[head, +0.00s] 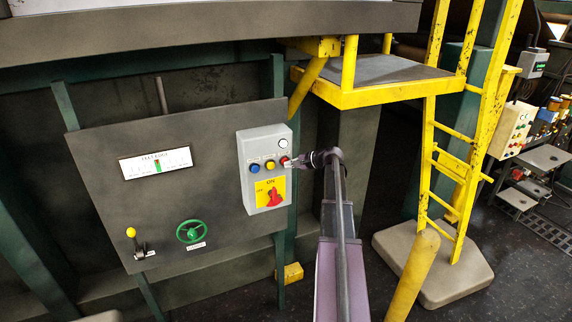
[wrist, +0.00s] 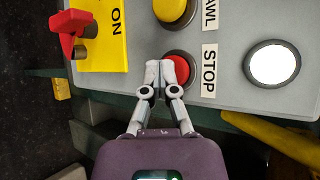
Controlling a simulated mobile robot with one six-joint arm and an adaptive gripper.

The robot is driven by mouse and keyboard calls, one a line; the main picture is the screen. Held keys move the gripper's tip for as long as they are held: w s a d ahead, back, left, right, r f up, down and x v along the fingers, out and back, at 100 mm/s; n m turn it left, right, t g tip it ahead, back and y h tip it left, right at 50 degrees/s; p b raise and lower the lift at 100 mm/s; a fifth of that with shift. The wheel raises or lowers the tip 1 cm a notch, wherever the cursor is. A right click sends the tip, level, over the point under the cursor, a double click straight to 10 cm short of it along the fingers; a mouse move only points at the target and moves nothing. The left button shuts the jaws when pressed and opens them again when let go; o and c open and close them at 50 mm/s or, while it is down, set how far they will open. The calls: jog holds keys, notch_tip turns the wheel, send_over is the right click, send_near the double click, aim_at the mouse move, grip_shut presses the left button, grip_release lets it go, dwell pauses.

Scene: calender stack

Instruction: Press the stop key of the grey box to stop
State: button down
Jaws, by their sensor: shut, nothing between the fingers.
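The grey box (head: 262,141) is mounted on a dark panel in the head view and fills much of the wrist view (wrist: 225,55). The red stop key (wrist: 180,69) sits beside the STOP label (wrist: 209,70); it also shows in the head view (head: 284,160). My gripper (wrist: 161,66) is shut and empty, its fingertips over the left part of the red key in the wrist view. I cannot tell whether they touch it. In the head view my gripper (head: 293,162) reaches the box from the right.
A yellow key (wrist: 171,8), a white lamp (wrist: 272,65) and a red rotary switch (wrist: 71,27) on a yellow plate are on the box. A yellow ladder (head: 452,170) stands to the right.

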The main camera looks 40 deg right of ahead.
dwell(0.4)
jog(key=shift+s+a, duration=0.2)
jog(key=shift+s, duration=0.7)
jog(key=shift+s+a, duration=0.2)
jog(key=shift+s, duration=0.6)
jog(key=shift+s+a, duration=0.2)
jog(key=shift+s, duration=0.65)
jog(key=shift+s+a, duration=0.2)
jog(key=shift+s, duration=0.6)
jog(key=shift+f, duration=0.1)
jog(key=s+a+f+n+g+b, duration=0.1)
jog(key=a+f+n+g+b, duration=0.25)
jog(key=a+f, duration=0.65)
jog(key=s+a+f+n+g+b, duration=0.1)
jog(key=a+f+n+g+b, duration=0.25)
jog(key=a, duration=1.15)
jog(key=s+a+f+n+g+h+b, duration=0.2)
jog(key=s+a+f+n+b, duration=0.1)
jog(key=a, duration=0.6)
jog(key=s+a+f+n+g+h+b, duration=0.2)
jog(key=s+a+f+n+h+b, duration=0.1)
jog(key=s+a+f+n, duration=0.3)
jog(key=s+a+f+b, duration=0.1)
jog(key=s+a+f, duration=0.1)
jog(key=s+a, duration=0.1)
jog(key=shift+s+a+g+h, duration=0.2)
jog(key=shift+s+g+h, duration=0.1)
jog(key=shift+s, duration=0.05)
